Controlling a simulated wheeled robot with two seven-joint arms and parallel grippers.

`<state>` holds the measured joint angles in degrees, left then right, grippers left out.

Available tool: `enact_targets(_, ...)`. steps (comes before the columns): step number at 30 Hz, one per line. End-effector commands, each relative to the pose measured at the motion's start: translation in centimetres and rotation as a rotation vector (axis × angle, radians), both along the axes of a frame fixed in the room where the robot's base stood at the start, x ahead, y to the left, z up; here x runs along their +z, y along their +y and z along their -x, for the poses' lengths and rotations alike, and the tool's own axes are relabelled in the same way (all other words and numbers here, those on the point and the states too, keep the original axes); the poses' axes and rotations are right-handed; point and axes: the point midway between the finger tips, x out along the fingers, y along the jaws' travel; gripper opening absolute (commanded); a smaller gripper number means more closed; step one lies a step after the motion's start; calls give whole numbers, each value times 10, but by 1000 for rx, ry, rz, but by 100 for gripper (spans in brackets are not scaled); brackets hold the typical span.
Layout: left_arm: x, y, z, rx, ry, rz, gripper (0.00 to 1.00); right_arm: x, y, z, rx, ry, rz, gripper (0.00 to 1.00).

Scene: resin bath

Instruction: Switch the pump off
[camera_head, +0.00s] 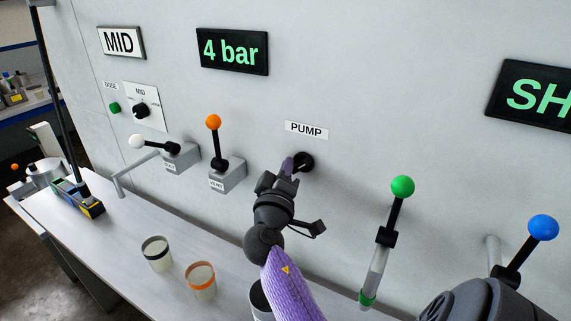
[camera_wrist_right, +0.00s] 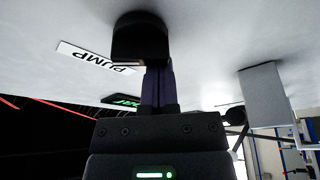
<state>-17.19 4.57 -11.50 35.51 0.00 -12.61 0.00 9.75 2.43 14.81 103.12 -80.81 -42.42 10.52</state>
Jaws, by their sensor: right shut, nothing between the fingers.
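The pump switch, a black round knob (camera_head: 304,162), sits on the pale wall panel just below the "PUMP" label (camera_head: 307,130). In the right wrist view the knob (camera_wrist_right: 140,38) is at the top, with the label (camera_wrist_right: 95,57) to its left. My right gripper (camera_head: 287,166) is shut and empty, its purple fingertips close against the left side of the knob. In the right wrist view the fingers (camera_wrist_right: 158,85) are together and reach up to the knob; I cannot tell whether they touch it. My left gripper is not in view.
A display (camera_head: 233,51) reads "4 bar". Levers with an orange ball (camera_head: 213,122), white ball (camera_head: 136,142), green ball (camera_head: 402,187) and blue ball (camera_head: 543,227) stick out from the panel. Cups, one orange-rimmed (camera_head: 201,283), stand on the bench below.

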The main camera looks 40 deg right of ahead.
Motion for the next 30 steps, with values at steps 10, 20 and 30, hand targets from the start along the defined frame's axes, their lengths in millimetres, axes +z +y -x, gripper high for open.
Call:
enact_targets(10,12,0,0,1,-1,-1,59,-1,0,1,-2,94,26,0)
enact_targets(20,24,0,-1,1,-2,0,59,-2,-1,1,-1,203,58,0)
enact_targets(30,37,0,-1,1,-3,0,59,-5,-1,2,-1,311,89,0)
